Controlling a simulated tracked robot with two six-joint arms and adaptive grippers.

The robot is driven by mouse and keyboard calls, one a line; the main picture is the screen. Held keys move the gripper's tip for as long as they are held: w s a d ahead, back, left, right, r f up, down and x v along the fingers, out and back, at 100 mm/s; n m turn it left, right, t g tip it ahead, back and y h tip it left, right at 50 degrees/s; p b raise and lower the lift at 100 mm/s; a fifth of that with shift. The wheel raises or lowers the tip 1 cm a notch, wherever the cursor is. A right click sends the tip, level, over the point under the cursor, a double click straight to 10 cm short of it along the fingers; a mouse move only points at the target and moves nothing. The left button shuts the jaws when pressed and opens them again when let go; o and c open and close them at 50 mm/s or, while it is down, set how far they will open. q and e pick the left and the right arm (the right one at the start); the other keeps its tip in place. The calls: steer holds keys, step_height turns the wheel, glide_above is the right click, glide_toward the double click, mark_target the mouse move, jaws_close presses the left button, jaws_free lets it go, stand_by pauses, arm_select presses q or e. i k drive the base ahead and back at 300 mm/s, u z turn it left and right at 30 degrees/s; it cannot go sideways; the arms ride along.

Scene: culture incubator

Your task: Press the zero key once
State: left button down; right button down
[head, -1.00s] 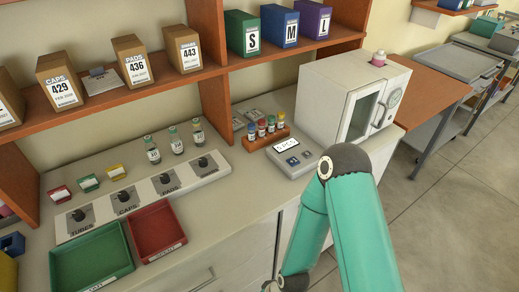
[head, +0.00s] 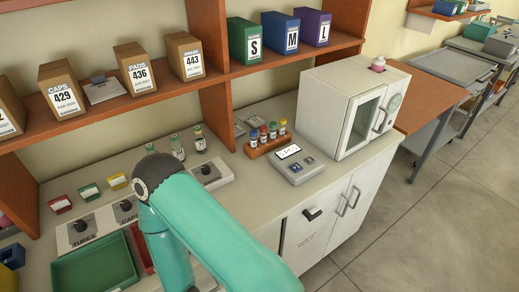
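A small grey scale (head: 294,164) stands on the counter, left of the white incubator. Its display (head: 288,152) faces up; the reading is too small to make out. Two dark blue keys sit on its front panel, a left key (head: 297,168) and a right key (head: 309,160); their labels are too small to read, so I cannot tell which is zero. Nothing covers the scale. One of my green arms crosses the lower left-middle of the head view, its bent joint over the counter. Neither gripper shows in the view.
A rack of colored-cap vials (head: 267,144) stands just behind the scale. The white incubator (head: 352,108) is close on its right. A knob panel (head: 212,174), a green tray (head: 95,264) and several bottles lie to the left. Counter in front of the scale is clear.

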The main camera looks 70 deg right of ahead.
mark_target(310, 160)
steer(key=z, duration=0.5)
steer(key=i, duration=0.1)
steer(key=u, duration=0.95)
steer(key=k, duration=0.5)
steer(key=u, duration=1.15)
steer(key=i, duration=0.1)
steer(key=z, duration=2.9)
steer(key=k, duration=0.3)
steer(key=z, duration=0.15)
steer(key=i, duration=0.6)
steer(key=u, duration=0.05)
